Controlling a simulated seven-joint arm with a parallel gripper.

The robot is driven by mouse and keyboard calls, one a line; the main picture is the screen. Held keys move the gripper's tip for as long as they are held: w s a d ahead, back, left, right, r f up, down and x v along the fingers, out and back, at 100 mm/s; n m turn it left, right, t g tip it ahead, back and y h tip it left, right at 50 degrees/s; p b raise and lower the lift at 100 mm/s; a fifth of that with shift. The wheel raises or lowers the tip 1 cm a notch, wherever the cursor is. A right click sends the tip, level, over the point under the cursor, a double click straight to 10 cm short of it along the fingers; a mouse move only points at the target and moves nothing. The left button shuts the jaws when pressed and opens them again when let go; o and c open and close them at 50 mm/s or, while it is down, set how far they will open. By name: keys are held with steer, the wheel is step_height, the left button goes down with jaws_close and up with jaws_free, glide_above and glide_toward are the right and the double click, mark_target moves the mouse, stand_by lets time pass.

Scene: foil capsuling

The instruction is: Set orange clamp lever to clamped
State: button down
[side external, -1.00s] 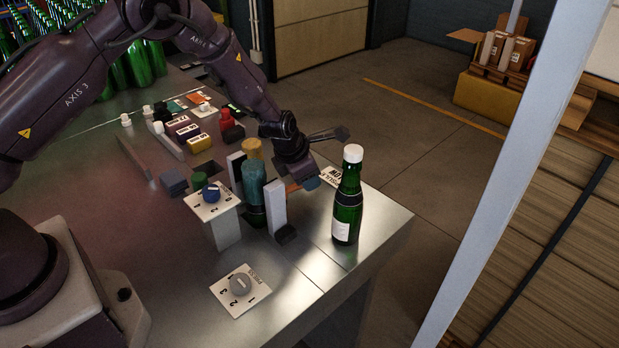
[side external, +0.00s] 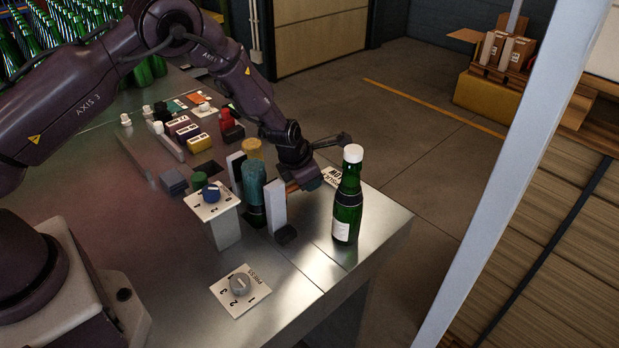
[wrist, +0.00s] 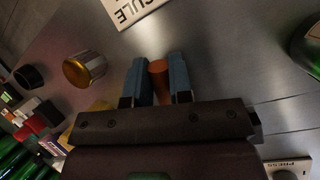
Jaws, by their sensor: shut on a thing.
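The orange clamp lever (wrist: 158,78) stands between my two blue fingertips in the wrist view. My gripper (wrist: 157,82) is shut on it. In the side view my gripper (side external: 309,182) is low over the bench, just behind the light clamp jaw (side external: 275,206), and only a small piece of the orange lever (side external: 291,187) shows. A teal bottle (side external: 254,186) with a gold top (side external: 253,149) stands upright between the light jaw and a darker block. The lever's pivot is hidden.
A green bottle with a white cap (side external: 346,200) stands close to the right of my gripper. A blue-knob pedestal (side external: 222,225) and a grey press dial (side external: 240,285) are in front. Small coloured blocks (side external: 188,132) sit to the left. The bench's right front is mostly clear.

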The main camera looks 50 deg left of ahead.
steer(key=shift+w+a+n+g+y, duration=0.15)
steer(key=shift+a+n+y, duration=0.4)
steer(key=shift+n, duration=0.55)
steer(key=shift+w+a+n+g+y, duration=0.15)
steer(key=shift+a+n+y, duration=0.2)
steer(key=shift+a+n, duration=0.55)
steer(key=shift+s+d, duration=0.1)
steer(key=shift+d, duration=0.15)
steer(key=c, duration=1)
jaws_free()
steer(key=shift+c, duration=0.2)
steer(key=v, duration=1.3)
